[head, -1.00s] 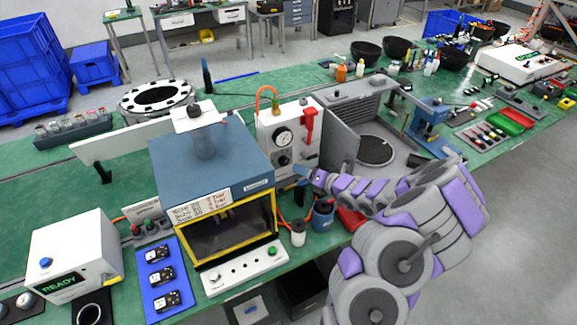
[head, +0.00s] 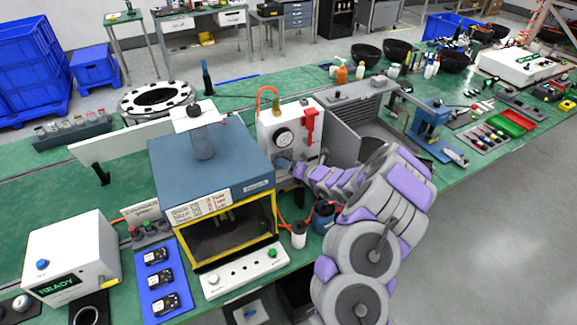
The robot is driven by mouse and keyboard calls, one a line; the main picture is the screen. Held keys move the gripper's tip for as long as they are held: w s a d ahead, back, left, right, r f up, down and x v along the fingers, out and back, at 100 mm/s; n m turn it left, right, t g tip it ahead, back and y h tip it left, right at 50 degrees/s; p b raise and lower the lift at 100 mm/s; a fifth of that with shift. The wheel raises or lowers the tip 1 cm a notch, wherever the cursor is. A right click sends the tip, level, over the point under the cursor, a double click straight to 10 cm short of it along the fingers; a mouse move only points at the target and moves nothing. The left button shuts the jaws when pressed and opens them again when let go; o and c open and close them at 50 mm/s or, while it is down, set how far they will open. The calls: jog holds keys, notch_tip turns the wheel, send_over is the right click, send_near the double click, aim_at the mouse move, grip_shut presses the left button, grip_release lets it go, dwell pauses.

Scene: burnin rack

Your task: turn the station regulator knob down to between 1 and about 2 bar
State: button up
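The white regulator panel (head: 270,122) stands on the green bench between the blue-topped machine and the grey open-doored box. Its round gauge (head: 284,138) faces me; the needle is too small to read. The knob under the gauge is largely hidden by the tip of my gripper (head: 287,166), which is at the panel's face. I cannot tell whether the fingers touch or close on the knob. A red lever (head: 310,124) is on the panel's right, and an orange hose (head: 266,92) loops at its top.
The blue-topped machine (head: 235,160) with a yellow-framed window stands close to the panel's left. The grey box's open door (head: 341,140) is close on the right. A white cylinder (head: 298,235) and a dark blue cup (head: 323,216) stand below my gripper.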

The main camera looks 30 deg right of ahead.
jog(key=shift+a, duration=0.1)
jog(key=c, duration=0.9)
jog(key=shift+c, duration=0.2)
jog(key=shift+a+r+n+h+p, duration=0.15)
jog(key=shift+n+h+p, duration=1.5)
jog(key=shift+p, duration=1.7)
jog(key=shift+a+f+n+h+p, duration=0.1)
jog(key=shift+n+h+p, duration=0.85)
jog(key=shift+n+p, duration=1.9)
jog(key=shift+a+r+n+h+p, duration=0.15)
jog(key=shift+n+h+p, duration=1.2)
jog(key=shift+p, duration=2.5)
jog(key=shift+f, duration=0.15)
